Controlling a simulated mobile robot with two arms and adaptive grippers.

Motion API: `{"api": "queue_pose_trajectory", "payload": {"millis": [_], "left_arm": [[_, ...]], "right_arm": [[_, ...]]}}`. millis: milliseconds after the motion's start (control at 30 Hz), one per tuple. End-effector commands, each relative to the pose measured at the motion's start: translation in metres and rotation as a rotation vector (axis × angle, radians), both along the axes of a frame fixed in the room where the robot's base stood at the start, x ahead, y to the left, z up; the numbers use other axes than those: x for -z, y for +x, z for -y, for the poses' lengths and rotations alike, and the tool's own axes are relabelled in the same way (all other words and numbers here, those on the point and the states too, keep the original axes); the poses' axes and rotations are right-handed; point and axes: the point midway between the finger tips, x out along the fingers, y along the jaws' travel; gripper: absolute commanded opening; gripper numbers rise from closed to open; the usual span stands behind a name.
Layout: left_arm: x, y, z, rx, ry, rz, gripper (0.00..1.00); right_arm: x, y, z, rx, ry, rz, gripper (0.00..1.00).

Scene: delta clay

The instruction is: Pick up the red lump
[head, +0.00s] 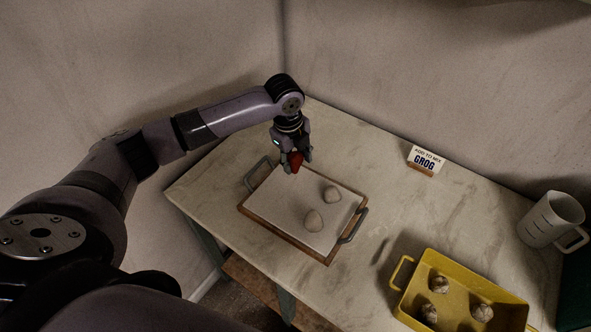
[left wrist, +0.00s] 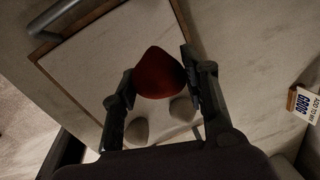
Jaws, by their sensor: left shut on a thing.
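The red lump (head: 294,160) is between the fingers of my left gripper (head: 294,164), which is shut on it. In the head view it is over the far left part of a white board with a wooden rim (head: 243,208). The left wrist view shows the red lump (left wrist: 159,73) between both fingers, with the board (left wrist: 90,75) behind it. I cannot tell exactly how high it is above the board. My right gripper is not in view.
Two pale lumps (head: 314,220) (head: 332,194) lie on the board, which has grey handles. A yellow tray (head: 404,298) with several greyish lumps stands at the front right. A "GROG" sign (head: 425,160) and a white jug (head: 547,221) stand farther back. Bare tabletop lies between the board and the sign.

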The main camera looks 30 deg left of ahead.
Motion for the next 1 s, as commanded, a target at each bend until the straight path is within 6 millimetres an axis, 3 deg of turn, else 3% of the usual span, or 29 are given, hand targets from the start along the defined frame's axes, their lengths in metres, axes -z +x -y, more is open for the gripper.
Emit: {"api": "queue_pose_trajectory", "payload": {"millis": [300, 500, 700, 1000], "left_arm": [[-0.092, 0.001, 0.000, 0.002, -0.002, 0.007, 0.09], [-0.129, 0.001, 0.000, -0.001, -0.001, 0.004, 0.09], [-0.143, 0.000, 0.001, 0.000, -0.002, 0.000, 0.09], [-0.145, 0.000, 0.000, 0.000, -0.001, 0.001, 0.09]], "right_arm": [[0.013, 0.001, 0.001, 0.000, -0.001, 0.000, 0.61], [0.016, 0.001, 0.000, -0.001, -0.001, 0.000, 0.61], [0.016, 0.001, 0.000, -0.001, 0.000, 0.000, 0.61], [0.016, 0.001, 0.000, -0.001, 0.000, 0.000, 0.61]]}}
